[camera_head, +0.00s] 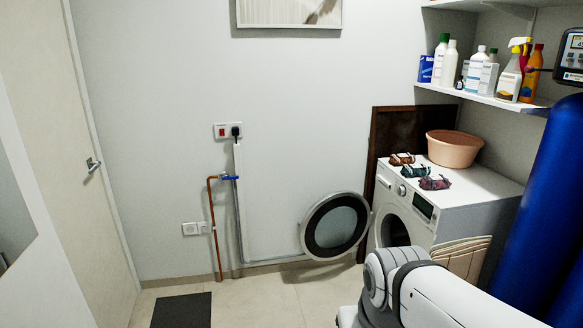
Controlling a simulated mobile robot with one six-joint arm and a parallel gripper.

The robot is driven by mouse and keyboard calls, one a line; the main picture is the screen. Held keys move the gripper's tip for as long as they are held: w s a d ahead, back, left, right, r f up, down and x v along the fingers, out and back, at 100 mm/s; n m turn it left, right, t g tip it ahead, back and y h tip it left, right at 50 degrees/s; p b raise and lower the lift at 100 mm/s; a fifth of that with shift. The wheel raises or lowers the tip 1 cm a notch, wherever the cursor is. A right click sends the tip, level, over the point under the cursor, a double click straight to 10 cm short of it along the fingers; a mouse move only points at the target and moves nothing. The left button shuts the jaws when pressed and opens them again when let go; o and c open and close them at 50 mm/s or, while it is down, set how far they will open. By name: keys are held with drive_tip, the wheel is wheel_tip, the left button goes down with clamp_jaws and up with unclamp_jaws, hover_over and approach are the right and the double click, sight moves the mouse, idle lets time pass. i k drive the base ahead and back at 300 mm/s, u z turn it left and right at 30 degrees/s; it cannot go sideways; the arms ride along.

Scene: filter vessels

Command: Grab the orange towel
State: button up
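Three small crumpled cloths lie in a row on top of the white washing machine (470,190), near its front edge. The farthest one is orange-brown and looks like the orange towel (402,159). A dark green cloth (415,171) lies in the middle, and a dark red cloth (434,183) lies nearest. The cloths are small in the picture, so their folds are hard to make out. White and grey links of my arm show at the bottom right, in front of the machine. My gripper is not in view.
A peach basin (454,149) stands behind the cloths. The machine's round door (335,226) hangs open to the left. A shelf (484,97) with several bottles is above. A large blue cylinder (545,200) stands at right. Tiled floor at left is mostly clear, with a dark mat (181,311).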

sight(400, 159)
drive_tip(key=z, duration=0.2)
drive_tip(key=i, duration=1.6)
drive_tip(key=z, duration=0.4)
drive_tip(key=i, duration=1.8)
drive_tip(key=z, duration=0.25)
